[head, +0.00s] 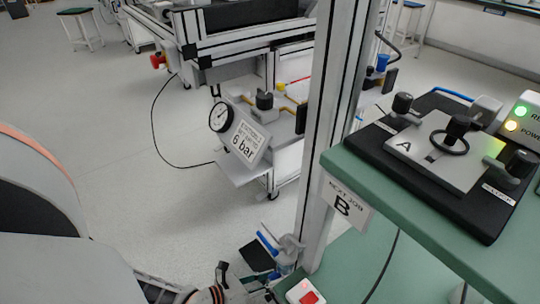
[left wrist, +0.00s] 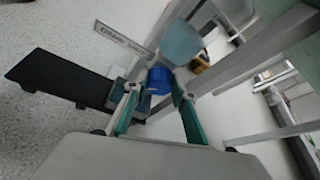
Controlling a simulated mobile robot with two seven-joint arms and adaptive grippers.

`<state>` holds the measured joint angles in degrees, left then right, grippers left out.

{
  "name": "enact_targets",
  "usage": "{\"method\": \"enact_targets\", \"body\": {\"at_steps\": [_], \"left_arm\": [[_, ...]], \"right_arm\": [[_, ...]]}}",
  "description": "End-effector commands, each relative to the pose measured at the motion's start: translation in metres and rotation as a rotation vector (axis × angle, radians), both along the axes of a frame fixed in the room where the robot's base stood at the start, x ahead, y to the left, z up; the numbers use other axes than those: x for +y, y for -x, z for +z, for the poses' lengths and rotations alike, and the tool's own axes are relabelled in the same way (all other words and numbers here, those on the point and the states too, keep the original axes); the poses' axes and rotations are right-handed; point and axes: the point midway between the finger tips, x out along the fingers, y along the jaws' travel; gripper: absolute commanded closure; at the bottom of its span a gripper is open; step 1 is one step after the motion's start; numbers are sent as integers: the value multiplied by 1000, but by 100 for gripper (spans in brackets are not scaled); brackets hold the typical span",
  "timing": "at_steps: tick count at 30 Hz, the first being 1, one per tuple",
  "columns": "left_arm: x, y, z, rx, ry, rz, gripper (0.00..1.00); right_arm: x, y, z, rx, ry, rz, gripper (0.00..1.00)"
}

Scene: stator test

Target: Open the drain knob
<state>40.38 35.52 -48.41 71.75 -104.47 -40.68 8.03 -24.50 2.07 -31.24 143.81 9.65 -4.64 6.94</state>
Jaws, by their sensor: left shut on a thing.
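The blue drain knob (left wrist: 160,80) sits at the end of a translucent pale blue bowl (left wrist: 181,43) in the left wrist view. My left gripper (left wrist: 155,88) is shut on the knob, with a green-padded finger on each side of it. In the head view my left gripper (head: 250,281) is low in the picture, by the foot of the grey post, and partly cut off. How far the knob is turned cannot be told. My right gripper is not in view.
A white label plate (left wrist: 124,38) and a dark flat panel (left wrist: 60,78) are close to the fingers. A grey post (head: 330,130) stands beside the bowl. A red-button box (head: 305,292) is near the gripper. A green bench (head: 420,222) carries a test fixture on the right.

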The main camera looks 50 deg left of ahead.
Motion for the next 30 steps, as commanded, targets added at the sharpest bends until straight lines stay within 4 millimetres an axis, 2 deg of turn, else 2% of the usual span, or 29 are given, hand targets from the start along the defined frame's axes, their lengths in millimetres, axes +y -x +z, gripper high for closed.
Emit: {"method": "enact_targets", "body": {"at_steps": [14, 15, 17, 26, 30], "left_arm": [[1, 0, 0, 0, 18, 1, 96], [1, 0, 0, 0, 18, 2, 69], [1, 0, 0, 0, 18, 2, 57], [0, 0, 0, 1, 18, 1, 57], [3, 7, 2, 2, 17, 1, 57]], "right_arm": [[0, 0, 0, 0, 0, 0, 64], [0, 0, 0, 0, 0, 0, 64], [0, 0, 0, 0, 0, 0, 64], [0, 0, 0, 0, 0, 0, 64], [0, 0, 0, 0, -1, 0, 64]]}}
